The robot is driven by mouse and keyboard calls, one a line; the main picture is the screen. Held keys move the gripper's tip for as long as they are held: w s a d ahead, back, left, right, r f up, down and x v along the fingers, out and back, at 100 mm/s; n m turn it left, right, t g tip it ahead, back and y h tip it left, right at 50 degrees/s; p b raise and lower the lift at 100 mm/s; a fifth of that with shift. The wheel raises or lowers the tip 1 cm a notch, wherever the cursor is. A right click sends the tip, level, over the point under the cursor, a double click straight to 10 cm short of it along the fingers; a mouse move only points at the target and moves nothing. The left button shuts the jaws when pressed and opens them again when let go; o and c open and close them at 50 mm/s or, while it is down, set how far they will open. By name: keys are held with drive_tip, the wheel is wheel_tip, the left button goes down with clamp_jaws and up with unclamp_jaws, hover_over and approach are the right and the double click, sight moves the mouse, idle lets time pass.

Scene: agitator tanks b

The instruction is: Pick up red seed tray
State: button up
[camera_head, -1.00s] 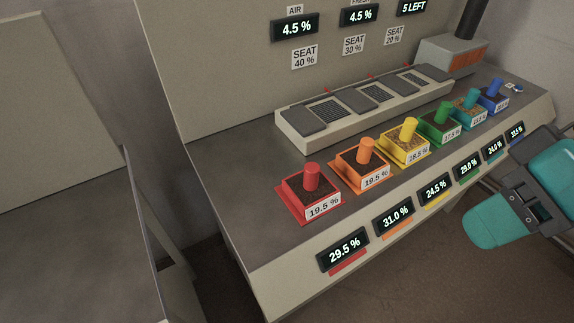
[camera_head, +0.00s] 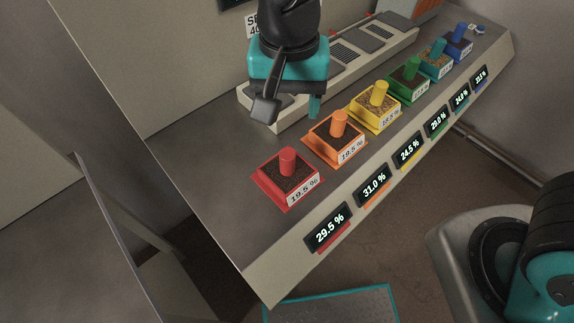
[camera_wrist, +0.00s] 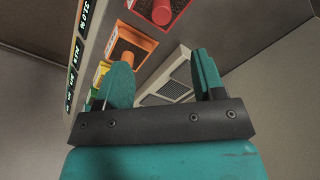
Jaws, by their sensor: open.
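The red seed tray (camera_head: 275,180) is a square tray of dark soil with an upright red peg handle and a "19.5 %" label. It sits at the near left end of a row of coloured trays on the grey bench. My gripper (camera_head: 290,108) is open and empty, pointing down above the bench, behind the red and orange trays and in front of part of the vented rack. It is apart from the red tray. In the wrist view my gripper (camera_wrist: 163,75) shows two spread teal fingers, and the red tray (camera_wrist: 160,12) is at the top edge, partly cut off.
The orange tray (camera_head: 320,144) stands just right of the red one, then yellow (camera_head: 365,115), green (camera_head: 400,90) and blue ones. The vented rack (camera_head: 255,98) runs behind them. Displays line the bench's sloped front. Bench surface left of the red tray is clear.

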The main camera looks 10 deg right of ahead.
sight(288, 154)
wheel_tip(288, 154, down, 10)
drive_tip(key=shift+d+f+p, duration=0.1)
drive_tip(key=shift+f+p, duration=0.15)
drive_tip(key=shift+p, duration=0.2)
drive_tip(key=shift+w+f+p, duration=0.15)
drive_tip(key=shift+f+p, duration=0.2)
drive_tip(key=shift+f, duration=1.15)
drive_tip(key=shift+w+f+p, duration=0.1)
drive_tip(key=shift+f+p, duration=0.2)
drive_tip(key=shift+f, duration=1.2)
drive_tip(key=c, duration=1)
drive_tip(key=shift+c, duration=0.6)
drive_tip(key=shift+r, duration=0.1)
